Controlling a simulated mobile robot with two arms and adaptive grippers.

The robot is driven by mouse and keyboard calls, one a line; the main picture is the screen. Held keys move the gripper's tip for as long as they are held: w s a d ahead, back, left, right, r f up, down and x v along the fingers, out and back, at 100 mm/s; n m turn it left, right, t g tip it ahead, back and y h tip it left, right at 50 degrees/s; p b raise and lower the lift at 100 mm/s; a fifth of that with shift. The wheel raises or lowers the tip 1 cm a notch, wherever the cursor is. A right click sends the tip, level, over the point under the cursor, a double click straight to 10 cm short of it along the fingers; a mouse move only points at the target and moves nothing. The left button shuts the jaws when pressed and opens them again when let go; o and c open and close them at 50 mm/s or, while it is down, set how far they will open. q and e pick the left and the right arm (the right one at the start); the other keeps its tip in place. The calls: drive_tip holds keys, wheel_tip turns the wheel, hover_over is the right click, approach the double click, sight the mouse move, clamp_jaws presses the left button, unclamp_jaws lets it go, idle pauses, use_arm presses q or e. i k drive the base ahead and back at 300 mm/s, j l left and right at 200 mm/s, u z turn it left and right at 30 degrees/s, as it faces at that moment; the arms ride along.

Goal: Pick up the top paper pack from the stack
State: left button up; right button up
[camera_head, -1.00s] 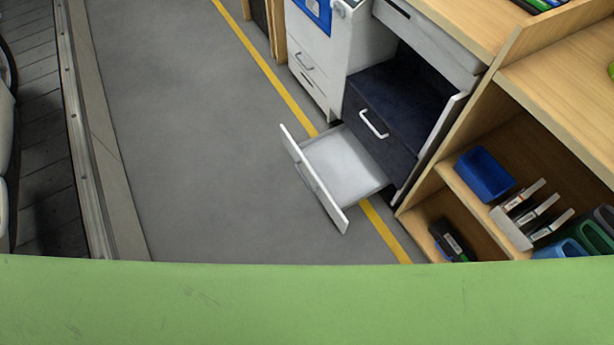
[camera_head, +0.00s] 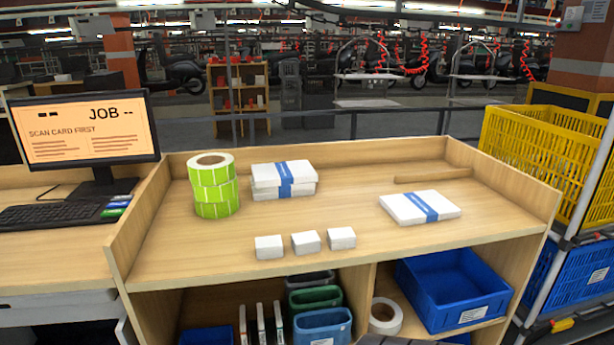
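A stack of white paper packs (camera_head: 284,179) with a blue band stands on the wooden shelf desk (camera_head: 270,221), left of its middle. The top pack lies flat on the pack under it. Another white paper pack (camera_head: 420,207) with a blue band lies alone on the right side of the same desk top. Neither of my grippers is in the view.
A stack of green label rolls (camera_head: 213,185) stands close left of the paper stack. Three small white boxes (camera_head: 306,242) sit in front. A wooden strip (camera_head: 433,176) lies behind the lone pack. A monitor (camera_head: 85,135) is left, yellow crates (camera_head: 540,150) right.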

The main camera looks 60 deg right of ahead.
sight(294, 171)
drive_tip(key=l+z, duration=0.1)
drive_tip(key=z, duration=1.85)
